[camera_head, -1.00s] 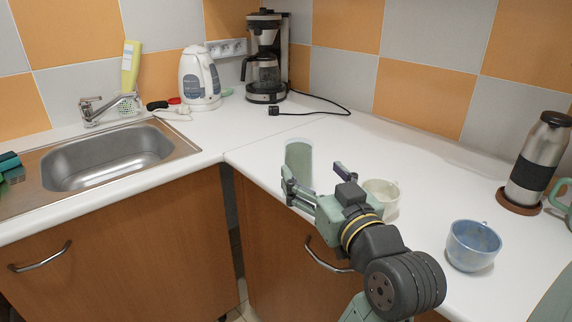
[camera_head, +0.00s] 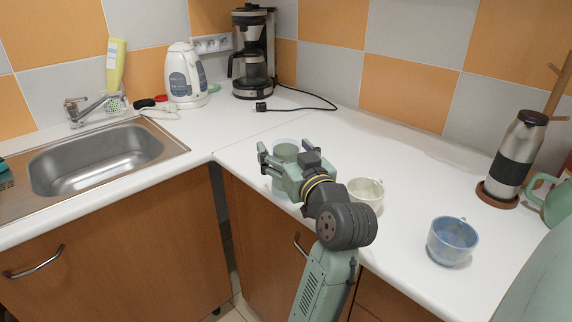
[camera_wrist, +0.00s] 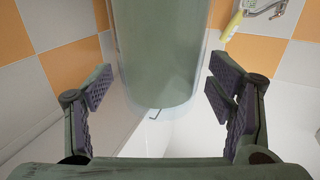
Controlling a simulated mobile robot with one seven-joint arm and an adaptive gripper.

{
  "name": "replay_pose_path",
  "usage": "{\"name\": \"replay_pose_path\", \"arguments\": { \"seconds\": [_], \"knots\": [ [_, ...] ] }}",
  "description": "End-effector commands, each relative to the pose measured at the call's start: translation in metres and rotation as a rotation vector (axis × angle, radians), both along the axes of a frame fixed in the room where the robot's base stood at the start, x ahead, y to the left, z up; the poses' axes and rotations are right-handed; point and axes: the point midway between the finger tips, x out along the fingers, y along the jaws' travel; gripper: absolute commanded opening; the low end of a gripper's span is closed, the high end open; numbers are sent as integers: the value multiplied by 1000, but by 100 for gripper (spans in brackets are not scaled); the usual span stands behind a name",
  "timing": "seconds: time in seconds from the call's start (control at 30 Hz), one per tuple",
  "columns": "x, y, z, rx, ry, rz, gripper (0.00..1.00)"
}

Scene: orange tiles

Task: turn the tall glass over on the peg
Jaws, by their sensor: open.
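The tall glass (camera_head: 287,150) stands upright on the white counter, pale green and see-through. In the wrist view the glass (camera_wrist: 160,50) is large, between the two fingers, with clear edges around a green middle. My gripper (camera_head: 284,156) is open, one finger on each side of the glass. In the wrist view a gap shows between each pad and the glass, so my gripper (camera_wrist: 160,88) does not hold it. The gripper hides part of the glass in the head view. A wooden stand with pegs (camera_head: 559,85) is at the far right, partly cut off.
A cream cup (camera_head: 366,192) stands just right of my gripper and a blue cup (camera_head: 452,240) farther right. A steel flask (camera_head: 518,150) on a brown coaster and a green mug (camera_head: 556,205) are near the stand. The sink (camera_head: 95,160) is left. The counter behind the glass is clear.

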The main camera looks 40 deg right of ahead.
Motion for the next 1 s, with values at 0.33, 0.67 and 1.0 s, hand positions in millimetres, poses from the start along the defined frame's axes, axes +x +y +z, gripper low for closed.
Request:
{"name": "replay_pose_path", "arguments": {
  "seconds": [0.33, 0.67, 1.0],
  "knots": [
    [0, 0, 0, 0, 0, 0, 65],
    [0, 0, 0, 0, -1, 0, 43],
    [0, 0, 0, 0, -1, 0, 21]
  ]
}}
